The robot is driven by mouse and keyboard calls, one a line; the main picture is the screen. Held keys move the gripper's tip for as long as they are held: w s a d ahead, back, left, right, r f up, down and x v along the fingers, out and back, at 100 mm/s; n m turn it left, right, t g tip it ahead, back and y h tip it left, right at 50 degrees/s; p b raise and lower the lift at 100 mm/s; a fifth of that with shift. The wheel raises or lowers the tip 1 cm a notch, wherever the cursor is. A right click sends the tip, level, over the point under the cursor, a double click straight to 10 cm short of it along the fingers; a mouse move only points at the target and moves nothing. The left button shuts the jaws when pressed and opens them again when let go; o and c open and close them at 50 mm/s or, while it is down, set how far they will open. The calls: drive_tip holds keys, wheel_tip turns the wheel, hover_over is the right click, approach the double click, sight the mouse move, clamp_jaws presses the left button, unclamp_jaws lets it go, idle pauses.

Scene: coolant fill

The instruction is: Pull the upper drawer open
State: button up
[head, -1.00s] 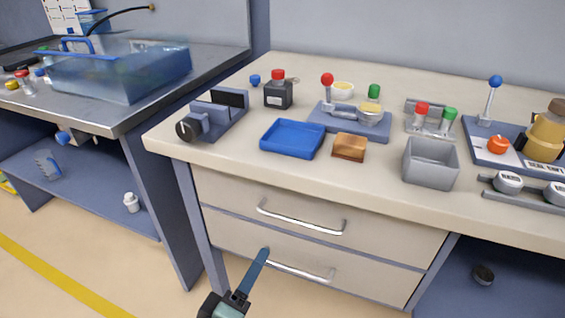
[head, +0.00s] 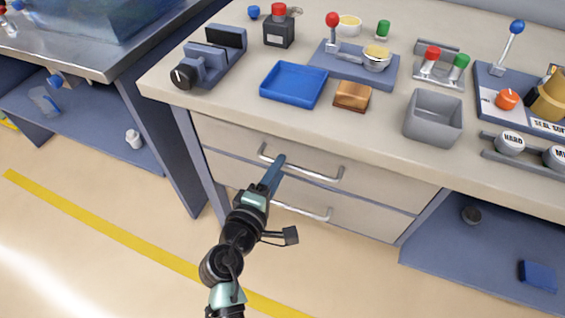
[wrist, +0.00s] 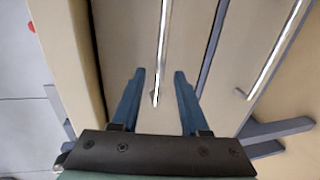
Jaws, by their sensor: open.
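The upper drawer (head: 225,132) is a beige front under the worktop, and it looks shut. Its silver bar handle (head: 315,174) runs across the front. In the wrist view the upper handle (wrist: 163,40) lies between the two blue fingers of my gripper (wrist: 160,72), nearer the middle than either finger, with clear space on both sides. My gripper (head: 280,160) is open, at the left part of the upper handle in the head view. The lower drawer (head: 360,222) looks shut, and its handle (head: 310,212) is partly hidden by my arm.
The worktop (head: 170,95) above holds a blue tray (head: 293,85), a brown block (head: 352,95), a grey bin (head: 433,118) and several fixtures. An open blue shelf (head: 450,250) lies right of the drawers. The floor in front is clear.

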drive_tip(key=shift+x, duration=1.55)
drive_tip(key=shift+c, duration=0.2)
clamp_jaws()
